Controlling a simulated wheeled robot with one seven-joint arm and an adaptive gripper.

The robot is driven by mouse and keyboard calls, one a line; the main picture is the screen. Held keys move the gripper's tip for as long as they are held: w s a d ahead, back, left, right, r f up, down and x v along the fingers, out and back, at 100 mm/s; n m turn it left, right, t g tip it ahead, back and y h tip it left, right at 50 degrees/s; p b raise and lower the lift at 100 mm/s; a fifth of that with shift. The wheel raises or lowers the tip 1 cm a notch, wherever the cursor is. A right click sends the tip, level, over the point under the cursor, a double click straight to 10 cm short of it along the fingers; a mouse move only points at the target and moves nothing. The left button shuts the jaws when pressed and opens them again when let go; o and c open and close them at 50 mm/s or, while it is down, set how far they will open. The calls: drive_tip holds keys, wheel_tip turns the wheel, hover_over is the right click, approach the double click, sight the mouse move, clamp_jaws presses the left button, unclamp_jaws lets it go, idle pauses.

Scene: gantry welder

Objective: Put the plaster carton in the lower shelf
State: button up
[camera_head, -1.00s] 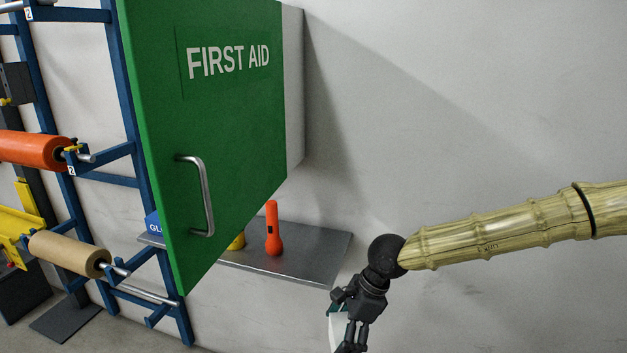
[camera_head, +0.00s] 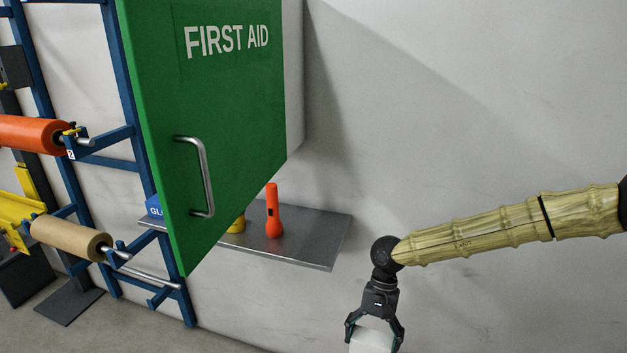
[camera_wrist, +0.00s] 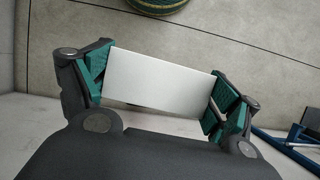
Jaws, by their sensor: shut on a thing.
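My gripper (camera_head: 376,338) is shut on a white box (camera_head: 371,342), which looks like the plaster carton; no label shows on it. The box hangs below my gripper at the bottom edge of the head view, partly cut off. In the wrist view the box (camera_wrist: 160,84) sits between the green finger pads (camera_wrist: 163,88), touched on both ends. The first aid cabinet (camera_head: 225,75) has its green door facing me, and its inside is hidden. A grey metal shelf (camera_head: 310,240) lies below the cabinet, to the left of my gripper and apart from it.
An orange flashlight (camera_head: 273,212), a partly hidden yellow item (camera_head: 238,225) and a blue box (camera_head: 153,206) stand on the shelf. The shelf's right end is bare. The green door overhangs its left front. A blue rack with rolls (camera_head: 70,238) stands left. A coiled hose-like thing (camera_wrist: 158,5) shows in the wrist view.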

drive_tip(key=shift+s+d+f+n+h, duration=0.25)
drive_tip(key=shift+d+f+n+h, duration=0.2)
drive_tip(key=shift+d+f+n, duration=0.55)
drive_tip(key=shift+s+d+f+n+h, duration=0.25)
drive_tip(key=shift+d+f+n+h, duration=0.2)
drive_tip(key=shift+d+f+n, duration=0.55)
drive_tip(key=shift+a+f, duration=0.2)
drive_tip(key=shift+a, duration=0.1)
